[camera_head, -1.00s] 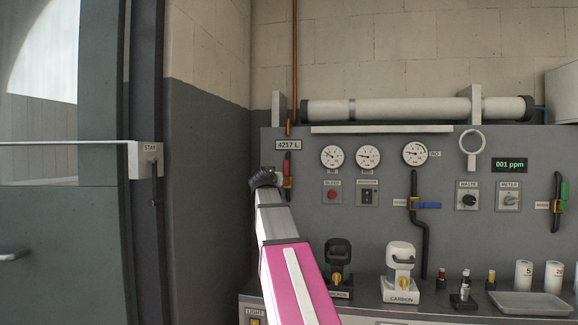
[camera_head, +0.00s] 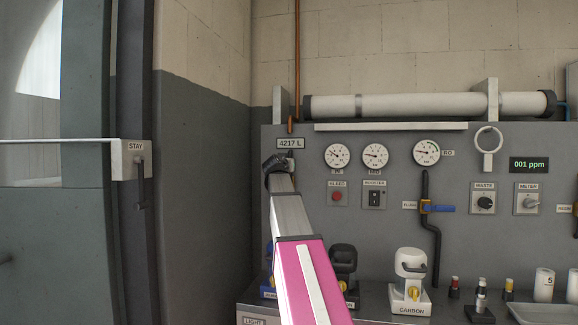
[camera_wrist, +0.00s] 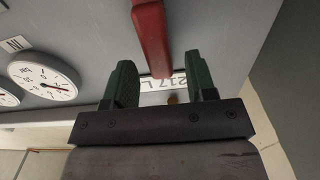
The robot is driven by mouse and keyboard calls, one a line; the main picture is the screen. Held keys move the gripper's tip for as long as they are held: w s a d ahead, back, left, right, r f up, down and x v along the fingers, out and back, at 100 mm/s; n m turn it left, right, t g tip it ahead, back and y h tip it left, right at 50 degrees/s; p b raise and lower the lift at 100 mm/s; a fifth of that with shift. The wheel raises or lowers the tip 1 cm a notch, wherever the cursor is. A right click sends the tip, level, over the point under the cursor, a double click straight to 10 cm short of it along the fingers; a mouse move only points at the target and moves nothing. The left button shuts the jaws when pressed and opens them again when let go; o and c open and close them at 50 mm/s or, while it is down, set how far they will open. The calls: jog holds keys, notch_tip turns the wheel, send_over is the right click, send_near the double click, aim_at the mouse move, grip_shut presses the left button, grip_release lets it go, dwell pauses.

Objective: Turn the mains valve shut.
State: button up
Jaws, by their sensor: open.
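The mains valve's red lever (camera_wrist: 152,38) hangs in front of the grey panel in the wrist view. Its lower end shows between the two green fingers of my gripper (camera_wrist: 161,75), which are apart. I see no contact, and I cannot tell how deep the lever sits between them. In the head view my gripper (camera_head: 277,163) is at the panel just under the 4217 L plate (camera_head: 290,143), and it hides the lever there. The plate also shows behind the fingers in the wrist view (camera_wrist: 160,82).
Round gauges (camera_head: 337,155) sit right of my gripper. A blue flush lever (camera_head: 440,209) is farther right. The carbon filter housing (camera_head: 410,282) and a dark housing (camera_head: 342,262) stand on the bench below. A door with a STAY latch (camera_head: 132,160) is at the left.

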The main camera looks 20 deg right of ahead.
jog(key=x, duration=0.4)
jog(key=shift+w+d, duration=0.15)
grip_shut()
